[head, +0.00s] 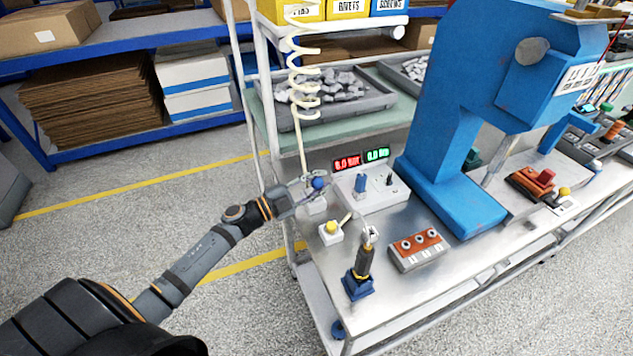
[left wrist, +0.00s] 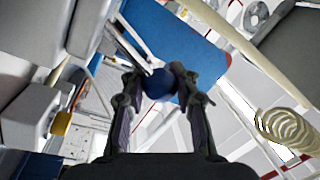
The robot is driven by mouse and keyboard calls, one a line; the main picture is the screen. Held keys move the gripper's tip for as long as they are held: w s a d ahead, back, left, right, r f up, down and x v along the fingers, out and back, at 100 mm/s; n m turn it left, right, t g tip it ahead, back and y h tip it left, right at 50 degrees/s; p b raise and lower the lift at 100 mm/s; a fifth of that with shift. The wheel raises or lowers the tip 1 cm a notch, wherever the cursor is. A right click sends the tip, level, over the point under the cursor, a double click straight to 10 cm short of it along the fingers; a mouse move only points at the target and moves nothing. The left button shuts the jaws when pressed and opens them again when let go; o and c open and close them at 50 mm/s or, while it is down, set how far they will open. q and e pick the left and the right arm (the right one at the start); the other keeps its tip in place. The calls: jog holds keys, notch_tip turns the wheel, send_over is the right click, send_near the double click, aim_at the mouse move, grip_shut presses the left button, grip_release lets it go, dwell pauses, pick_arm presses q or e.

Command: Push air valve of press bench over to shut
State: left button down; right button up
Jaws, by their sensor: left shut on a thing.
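The air valve's blue ball knob (head: 318,184) is at the left rear corner of the bench, below the white coiled hose (head: 303,85). In the left wrist view the dark blue ball (left wrist: 160,85) sits between my fingertips. My left gripper (head: 308,188) is shut on this knob; the fingers also show in the left wrist view (left wrist: 161,80). The valve body is mostly hidden behind the gripper, so I cannot tell the lever's angle clearly. The blue press (head: 455,180) stands to the right on the metal bench (head: 400,290). My right gripper is not in view.
A grey control box (head: 372,193) with a blue switch is right of the gripper, with red (head: 346,162) and green (head: 377,155) displays behind. A yellow-button box (head: 332,231), a tool in a blue stand (head: 360,275) and an orange-topped block (head: 418,248) stand nearer. Floor is clear left.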

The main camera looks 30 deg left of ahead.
pick_arm(q)
jog(key=shift+s+d+f+m+b, duration=0.3)
jog(key=shift+f+m+b, duration=0.15)
jog(key=shift+m, duration=0.45)
jog(key=c, duration=1.4)
grip_release()
jog(key=o, duration=0.4)
jog(key=shift+s+a+r, duration=0.1)
jog(key=shift+r, duration=0.05)
jog(key=shift+s, duration=0.1)
jog(key=v, duration=1.1)
jog(key=shift+s+a+f, duration=0.25)
jog(key=shift+a, duration=0.1)
